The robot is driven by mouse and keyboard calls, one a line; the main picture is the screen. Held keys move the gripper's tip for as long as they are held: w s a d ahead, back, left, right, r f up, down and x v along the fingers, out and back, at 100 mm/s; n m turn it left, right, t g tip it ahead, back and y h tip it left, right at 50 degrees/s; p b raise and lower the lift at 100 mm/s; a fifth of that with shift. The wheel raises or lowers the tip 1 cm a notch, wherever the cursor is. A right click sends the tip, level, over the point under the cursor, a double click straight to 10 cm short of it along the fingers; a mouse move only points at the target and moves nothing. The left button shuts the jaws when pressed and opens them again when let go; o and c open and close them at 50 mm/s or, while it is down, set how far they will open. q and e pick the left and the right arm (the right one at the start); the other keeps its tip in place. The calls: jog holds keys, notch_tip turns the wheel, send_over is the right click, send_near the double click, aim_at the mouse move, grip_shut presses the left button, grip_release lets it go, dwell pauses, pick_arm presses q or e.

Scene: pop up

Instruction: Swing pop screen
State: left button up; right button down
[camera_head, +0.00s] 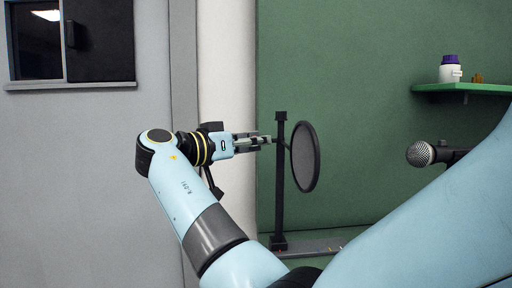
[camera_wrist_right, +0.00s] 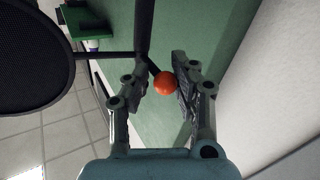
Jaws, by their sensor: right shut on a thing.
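The pop screen (camera_head: 305,156) is a round dark disc on a short arm at a thin black upright stand (camera_head: 280,190). The disc faces partly sideways, to the right of the stand. In the right wrist view the disc (camera_wrist_right: 32,58) fills the upper left, its rod running to the black pole. My right gripper (camera_head: 268,140) reaches in from the left at the upper part of the stand. In the wrist view its fingers (camera_wrist_right: 158,82) are shut on an orange knob (camera_wrist_right: 165,83) by the pole. My left gripper is out of view.
A microphone (camera_head: 422,154) points left, to the right of the disc, with a clear gap between. A green shelf (camera_head: 462,88) with a purple-capped white jar (camera_head: 450,70) is on the green wall at right. A window (camera_head: 35,45) is at the upper left.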

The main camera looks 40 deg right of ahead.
jog(key=shift+w+d+r, duration=0.1)
jog(key=shift+w+r, duration=0.1)
jog(key=shift+r, duration=0.1)
jog(key=c, duration=1.5)
grip_release()
jog(key=o, duration=0.5)
jog(key=shift+w+d+f, duration=0.1)
jog(key=shift+w+f, duration=0.1)
jog(key=shift+f, duration=0.05)
jog(key=shift+s, duration=0.1)
jog(key=a, duration=0.7)
jog(key=shift+a, duration=0.35)
